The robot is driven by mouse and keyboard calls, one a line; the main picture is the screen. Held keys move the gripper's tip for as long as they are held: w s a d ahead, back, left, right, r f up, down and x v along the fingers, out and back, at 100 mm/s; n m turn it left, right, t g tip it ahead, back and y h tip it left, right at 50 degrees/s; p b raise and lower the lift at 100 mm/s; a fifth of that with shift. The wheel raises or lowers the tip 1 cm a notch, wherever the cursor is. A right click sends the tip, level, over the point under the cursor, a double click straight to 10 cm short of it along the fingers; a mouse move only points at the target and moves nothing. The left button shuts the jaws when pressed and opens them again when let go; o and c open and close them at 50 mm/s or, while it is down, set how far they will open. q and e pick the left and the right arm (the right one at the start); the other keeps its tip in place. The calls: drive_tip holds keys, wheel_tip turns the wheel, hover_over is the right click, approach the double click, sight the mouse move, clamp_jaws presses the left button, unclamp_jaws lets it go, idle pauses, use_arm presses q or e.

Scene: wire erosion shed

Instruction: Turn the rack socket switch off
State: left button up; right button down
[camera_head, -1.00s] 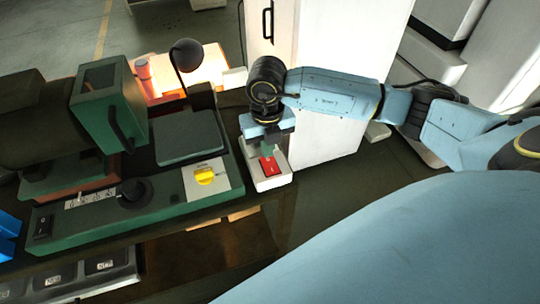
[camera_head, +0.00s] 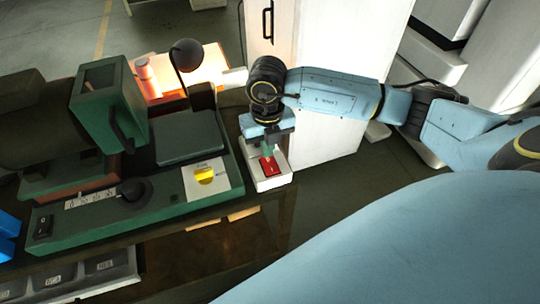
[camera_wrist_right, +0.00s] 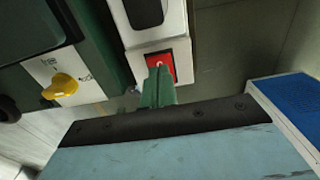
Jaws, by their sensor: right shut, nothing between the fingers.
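The rack socket switch is a red rocker (camera_head: 270,166) on a white socket block (camera_head: 272,183) at the table's right edge in the head view. In the right wrist view the red rocker (camera_wrist_right: 160,66) shows a white mark, partly hidden by the fingers, and the white block (camera_wrist_right: 158,20) has a dark socket recess. My right gripper (camera_head: 269,152) is shut and empty, pointing down with its green fingertips at the rocker. In the wrist view the fingertips (camera_wrist_right: 158,72) overlap the rocker's lower left part; whether they touch it is unclear. My left gripper is out of view.
A green machine (camera_head: 150,205) with a yellow knob (camera_head: 204,175), a black knob and a black rocker switch stands left of the socket. A dark lamp (camera_head: 187,55) stands behind. A white cabinet (camera_head: 335,100) stands behind my right forearm.

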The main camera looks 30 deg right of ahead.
drive_tip(key=shift+f+b, duration=0.8)
drive_tip(key=shift+f, duration=0.2)
idle(0.6)
drive_tip(key=shift+r, duration=0.1)
drive_tip(key=shift+r+p, duration=2.45)
drive_tip(key=shift+r, duration=1.1)
drive_tip(key=shift+f, duration=0.1)
